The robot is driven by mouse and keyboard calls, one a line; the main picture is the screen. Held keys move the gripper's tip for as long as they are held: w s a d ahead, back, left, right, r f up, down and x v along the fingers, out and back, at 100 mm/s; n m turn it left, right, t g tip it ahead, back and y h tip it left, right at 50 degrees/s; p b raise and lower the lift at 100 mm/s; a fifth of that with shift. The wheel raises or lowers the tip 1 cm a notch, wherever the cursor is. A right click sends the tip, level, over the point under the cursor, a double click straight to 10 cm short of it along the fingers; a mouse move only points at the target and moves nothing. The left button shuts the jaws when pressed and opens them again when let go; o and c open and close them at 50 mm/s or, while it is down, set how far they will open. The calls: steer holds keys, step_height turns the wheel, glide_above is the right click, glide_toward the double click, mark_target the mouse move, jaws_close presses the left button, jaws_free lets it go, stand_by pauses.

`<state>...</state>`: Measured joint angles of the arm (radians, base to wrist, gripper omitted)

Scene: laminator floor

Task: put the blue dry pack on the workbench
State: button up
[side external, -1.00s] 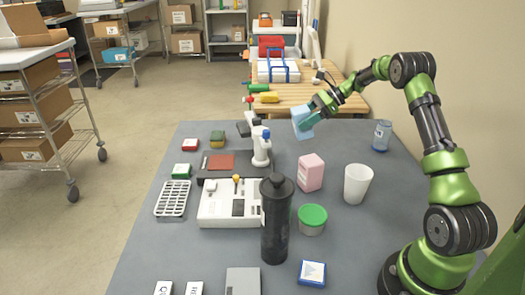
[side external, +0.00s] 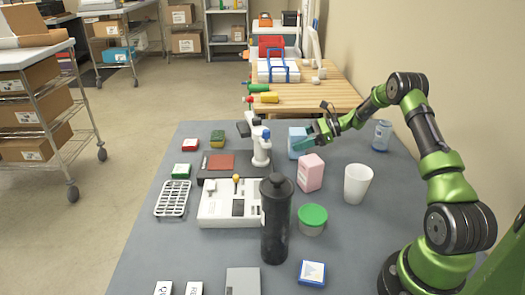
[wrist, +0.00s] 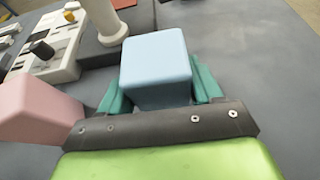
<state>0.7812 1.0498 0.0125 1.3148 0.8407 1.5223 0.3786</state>
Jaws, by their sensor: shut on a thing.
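The blue dry pack (side external: 297,141) is a light blue block behind the pink carton on the grey workbench (side external: 400,205). My gripper (side external: 304,146) is shut on it, with a teal finger on each side. In the wrist view the blue pack (wrist: 156,62) sits between the two fingers (wrist: 158,88). The pack looks upright and at or very close to the bench top; I cannot tell whether its base touches.
The pink carton (side external: 310,173) stands close in front of my gripper. A white microscope-like device (side external: 261,148) is to the left. A white cup (side external: 357,184), a blue can (side external: 382,135) and a green-lidded tub (side external: 312,219) stand nearby. Bare bench lies between the pack and the can.

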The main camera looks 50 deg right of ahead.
steer(key=o, duration=1.2)
steer(key=shift+f, duration=0.1)
